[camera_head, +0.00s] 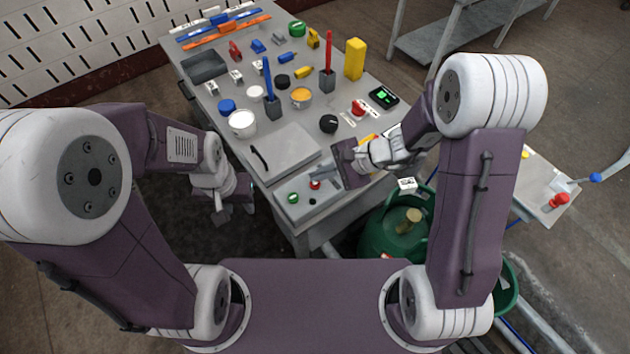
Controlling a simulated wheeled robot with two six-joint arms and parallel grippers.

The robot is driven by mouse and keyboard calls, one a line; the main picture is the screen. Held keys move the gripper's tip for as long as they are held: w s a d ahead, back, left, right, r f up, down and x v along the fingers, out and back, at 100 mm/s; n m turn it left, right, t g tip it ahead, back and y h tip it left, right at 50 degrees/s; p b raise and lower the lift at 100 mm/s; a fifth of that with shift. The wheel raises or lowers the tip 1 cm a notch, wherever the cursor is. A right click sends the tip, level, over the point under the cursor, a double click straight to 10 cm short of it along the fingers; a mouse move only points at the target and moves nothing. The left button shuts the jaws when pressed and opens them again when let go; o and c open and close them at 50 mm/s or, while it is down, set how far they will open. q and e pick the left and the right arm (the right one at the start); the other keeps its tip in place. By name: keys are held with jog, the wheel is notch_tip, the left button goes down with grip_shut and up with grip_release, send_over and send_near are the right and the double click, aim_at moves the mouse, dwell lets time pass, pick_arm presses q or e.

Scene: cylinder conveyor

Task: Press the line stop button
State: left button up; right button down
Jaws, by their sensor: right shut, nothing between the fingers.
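A grey control box (302,206) sits at the near edge of the workbench. It carries a green button (293,198), a red button (315,184) and a small black knob (312,201). A red mushroom button (357,109) stands further back beside a white label. I cannot read which one is the line stop. My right gripper (343,164) is shut and empty, just right of and above the control box's red button; contact cannot be made out. My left gripper (234,202) hangs beside the bench's left side, away from the buttons; its fingers are unclear.
A grey lidded panel with a black handle (284,152) lies behind the control box. Pots (242,123), a black knob (328,123), a yellow block (354,59) and pen holders crowd the bench (222,83). A green gas cylinder (385,240) stands below on the right.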

aim_at(319, 183)
notch_tip(319, 183, up, 5)
jog(key=p, duration=0.3)
jog(key=shift+p, duration=0.35)
dwell(0.4)
jog(key=shift+w+r, duration=0.1)
jog(key=shift+r, duration=0.15)
jog(key=s+d+n+h, duration=0.4)
jog(key=s+d+n, duration=0.1)
jog(key=d, duration=0.3)
jog(key=s+d+n+h, duration=0.4)
jog(key=s+d+n, duration=0.1)
jog(key=d, duration=0.3)
jog(key=shift+d+n+g+h, duration=0.4)
jog(key=shift+n, duration=0.2)
